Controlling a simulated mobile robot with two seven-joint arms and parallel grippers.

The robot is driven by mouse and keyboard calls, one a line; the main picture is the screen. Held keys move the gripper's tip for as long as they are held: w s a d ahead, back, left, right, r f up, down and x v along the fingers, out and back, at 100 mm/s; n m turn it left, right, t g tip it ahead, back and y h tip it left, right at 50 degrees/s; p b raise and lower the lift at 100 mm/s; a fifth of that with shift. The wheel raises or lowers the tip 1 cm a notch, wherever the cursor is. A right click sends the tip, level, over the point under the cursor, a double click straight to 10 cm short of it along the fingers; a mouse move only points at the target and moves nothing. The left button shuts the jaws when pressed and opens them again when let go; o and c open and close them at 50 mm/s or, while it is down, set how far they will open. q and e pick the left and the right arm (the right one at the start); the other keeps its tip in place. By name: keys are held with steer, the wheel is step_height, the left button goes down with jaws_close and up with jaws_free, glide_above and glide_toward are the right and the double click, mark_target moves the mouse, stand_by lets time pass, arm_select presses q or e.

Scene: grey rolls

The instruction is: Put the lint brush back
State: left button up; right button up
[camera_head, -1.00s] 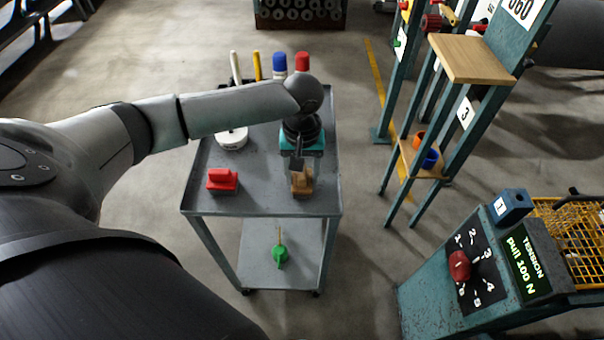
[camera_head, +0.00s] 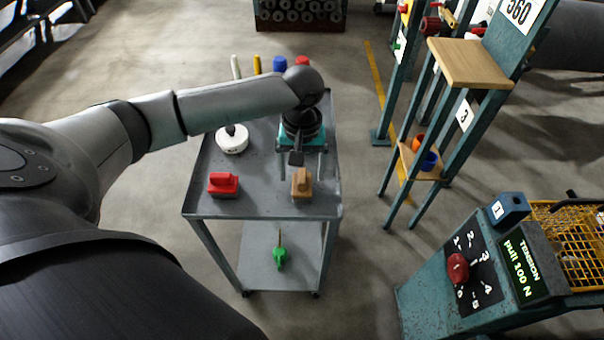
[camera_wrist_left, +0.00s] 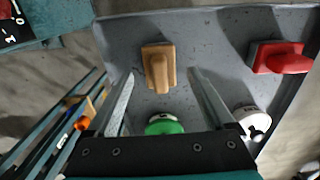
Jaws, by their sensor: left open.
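A tan wooden block with a raised grip (camera_head: 301,186), which looks like the lint brush, lies on the top tray of the grey cart (camera_head: 262,205), near its front edge. It also shows in the left wrist view (camera_wrist_left: 158,68). My left gripper (camera_head: 302,171) is open above the tray just behind the block. In the left wrist view its two fingers (camera_wrist_left: 160,80) stand apart, one to each side of the block's near end, with nothing held. I cannot tell their height above it. My right gripper is not in view.
A red block with a grip (camera_head: 223,185) lies left of the wooden one, and a white round item (camera_head: 232,140) stands behind. A green item (camera_head: 280,256) is on the lower shelf. A teal rack (camera_head: 470,60) and control console (camera_head: 470,265) stand right, with floor between.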

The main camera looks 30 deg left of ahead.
mark_target(302, 176)
arm_select(q)
step_height(302, 176, up, 10)
steer(key=p, duration=0.3)
steer(key=shift+f, duration=0.25)
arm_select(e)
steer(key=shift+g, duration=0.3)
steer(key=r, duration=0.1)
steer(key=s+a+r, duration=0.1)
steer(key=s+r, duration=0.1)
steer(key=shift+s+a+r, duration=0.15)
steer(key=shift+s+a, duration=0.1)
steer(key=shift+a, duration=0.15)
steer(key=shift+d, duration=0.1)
